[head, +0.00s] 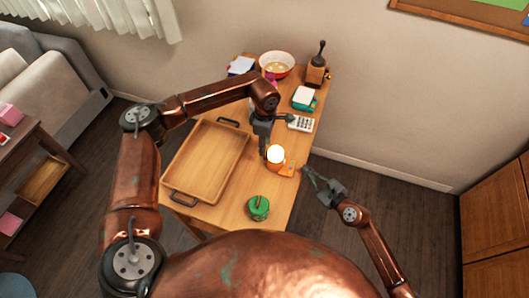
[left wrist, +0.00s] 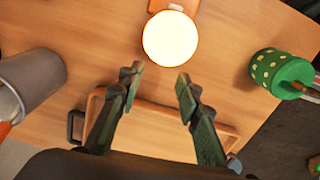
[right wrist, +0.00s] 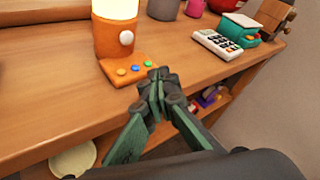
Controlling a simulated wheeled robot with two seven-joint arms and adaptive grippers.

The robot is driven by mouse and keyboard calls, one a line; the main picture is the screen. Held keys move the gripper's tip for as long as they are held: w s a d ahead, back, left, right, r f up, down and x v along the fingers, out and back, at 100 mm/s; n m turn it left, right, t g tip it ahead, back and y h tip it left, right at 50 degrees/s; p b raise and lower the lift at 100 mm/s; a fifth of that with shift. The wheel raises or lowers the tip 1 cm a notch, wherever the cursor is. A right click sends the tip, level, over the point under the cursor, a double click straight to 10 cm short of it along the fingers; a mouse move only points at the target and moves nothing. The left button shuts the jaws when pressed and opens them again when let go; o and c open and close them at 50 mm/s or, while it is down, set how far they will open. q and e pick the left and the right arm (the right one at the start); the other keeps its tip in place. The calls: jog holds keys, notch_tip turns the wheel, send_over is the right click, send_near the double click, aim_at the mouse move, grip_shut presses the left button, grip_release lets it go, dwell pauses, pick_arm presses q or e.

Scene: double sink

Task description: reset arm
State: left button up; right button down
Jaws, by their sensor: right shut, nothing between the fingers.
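My left gripper (head: 265,138) hangs over the table near the glowing lamp in the head view. In the left wrist view my left gripper (left wrist: 160,74) has its fingers apart with nothing between them, and the lamp (left wrist: 170,38) lies just beyond the tips. My right gripper (head: 309,177) is off the table's right edge in the head view. In the right wrist view my right gripper (right wrist: 156,82) is shut and empty, close to the lamp's orange base (right wrist: 128,70) with its coloured buttons. I cannot tell whether its tips touch the base.
A wooden tray (head: 207,158) fills the table's left part. A green pot (head: 258,208) stands at the near edge. A calculator (head: 300,123), a teal box (head: 304,98), a bowl (head: 277,64) and a grinder (head: 316,70) are farther back. A grey cup (left wrist: 32,80) stands beside my left gripper.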

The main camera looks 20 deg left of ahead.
pick_arm(q)
jog(key=shift+r, duration=1.65)
